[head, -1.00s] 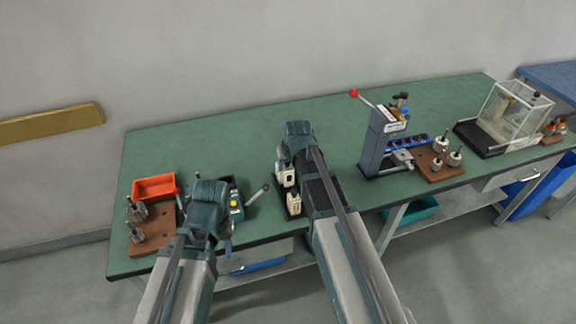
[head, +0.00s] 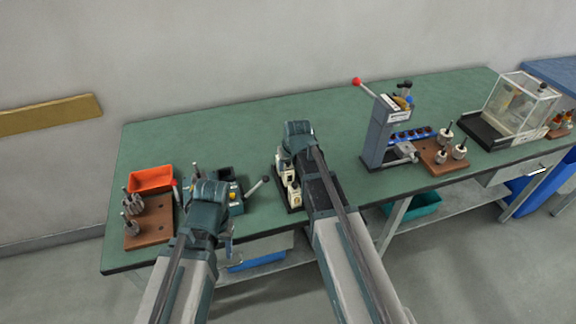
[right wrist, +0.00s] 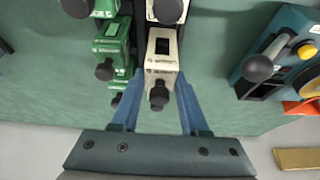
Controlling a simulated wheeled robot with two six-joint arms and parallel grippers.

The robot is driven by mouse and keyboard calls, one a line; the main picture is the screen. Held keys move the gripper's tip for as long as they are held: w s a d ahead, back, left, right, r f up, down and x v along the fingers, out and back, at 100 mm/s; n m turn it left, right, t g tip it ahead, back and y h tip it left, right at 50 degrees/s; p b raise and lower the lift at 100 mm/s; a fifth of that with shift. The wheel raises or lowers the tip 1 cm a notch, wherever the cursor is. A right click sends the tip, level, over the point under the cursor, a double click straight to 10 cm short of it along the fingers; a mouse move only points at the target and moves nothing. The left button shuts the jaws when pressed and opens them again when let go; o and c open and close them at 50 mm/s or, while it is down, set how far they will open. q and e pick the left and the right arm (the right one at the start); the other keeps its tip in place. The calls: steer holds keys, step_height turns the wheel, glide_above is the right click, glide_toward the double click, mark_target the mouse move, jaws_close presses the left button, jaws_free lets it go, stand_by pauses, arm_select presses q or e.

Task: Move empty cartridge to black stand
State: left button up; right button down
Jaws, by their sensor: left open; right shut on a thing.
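A white cartridge (right wrist: 161,50) with a dark slot and a black knob is between the blue fingers of my right gripper (right wrist: 158,85) in the right wrist view. The gripper is shut on it. Green cartridges (right wrist: 112,45) are just left of it. In the head view, cream cartridges (head: 293,194) show beside my right gripper (head: 299,142), on a black stand (head: 283,205), partly hidden by my arm. My left gripper (head: 208,196) is open in front of the teal machine; its fingertips are mostly hidden. I cannot tell which cartridge is empty.
A teal machine with a black ball lever (head: 257,186) stands behind my left gripper. An orange bin (head: 151,179) and a brown block with metal parts (head: 150,226) are at left. A grey press (head: 380,135) stands right. The rear middle of the green table (head: 230,125) is clear.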

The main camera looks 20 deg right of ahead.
steer(key=shift+f+b, duration=1.3)
steer(key=shift+f, duration=0.05)
steer(key=shift+c, duration=1.7)
jaws_free()
steer(key=shift+r, duration=0.1)
step_height(320, 180, up, 4)
steer(key=p, duration=0.4)
steer(key=shift+r+p, duration=0.25)
steer(key=shift+p, duration=0.05)
steer(key=shift+f, duration=0.1)
